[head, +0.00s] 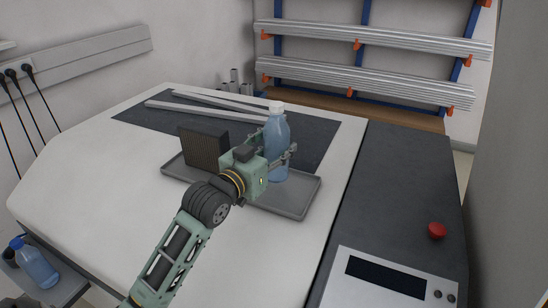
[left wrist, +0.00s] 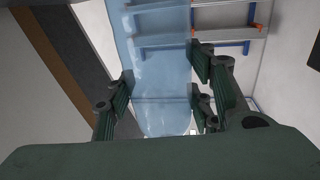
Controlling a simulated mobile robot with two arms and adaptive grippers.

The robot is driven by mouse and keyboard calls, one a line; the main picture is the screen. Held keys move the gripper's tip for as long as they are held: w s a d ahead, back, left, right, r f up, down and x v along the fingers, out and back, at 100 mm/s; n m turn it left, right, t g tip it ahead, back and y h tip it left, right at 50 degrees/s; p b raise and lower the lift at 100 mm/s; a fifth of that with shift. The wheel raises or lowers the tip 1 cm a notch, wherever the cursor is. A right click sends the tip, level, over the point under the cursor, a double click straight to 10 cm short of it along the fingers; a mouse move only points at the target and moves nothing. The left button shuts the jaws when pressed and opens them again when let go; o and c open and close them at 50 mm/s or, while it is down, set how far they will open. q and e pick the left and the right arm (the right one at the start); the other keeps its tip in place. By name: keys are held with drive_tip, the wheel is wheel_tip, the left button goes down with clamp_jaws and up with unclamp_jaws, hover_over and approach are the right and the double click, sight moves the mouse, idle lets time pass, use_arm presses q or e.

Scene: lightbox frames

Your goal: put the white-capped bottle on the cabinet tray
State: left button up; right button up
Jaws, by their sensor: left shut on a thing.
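The white-capped bottle (head: 276,128) is translucent blue and upright. My left gripper (head: 280,157) is shut on its body from the side. In the left wrist view the bottle (left wrist: 160,55) fills the space between the fingers of my left gripper (left wrist: 163,98). The grey tray (head: 290,204) lies on the white cabinet top, and the bottle's lower end is over its right part. I cannot tell whether the bottle's base touches the tray, as the gripper partly covers that area. My right gripper is not in view.
A dark ribbed block (head: 202,151) stands on the tray's left part. Metal bars (head: 205,108) lie on the dark mat (head: 313,137) behind. A red button (head: 437,230) is on the dark surface at right.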

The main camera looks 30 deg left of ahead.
sight(275, 158)
use_arm(q)
drive_tip(key=shift+w+a+f, duration=0.35)
drive_tip(key=shift+w, duration=0.05)
wheel_tip(275, 158, down, 3)
drive_tip(key=shift+f+p, duration=0.15)
drive_tip(key=shift+p, duration=0.3)
drive_tip(key=shift+f, duration=0.3)
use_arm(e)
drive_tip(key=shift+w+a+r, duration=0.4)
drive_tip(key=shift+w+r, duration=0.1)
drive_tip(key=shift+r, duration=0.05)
use_arm(q)
drive_tip(key=shift+f, duration=0.15)
drive_tip(key=o, duration=1.2)
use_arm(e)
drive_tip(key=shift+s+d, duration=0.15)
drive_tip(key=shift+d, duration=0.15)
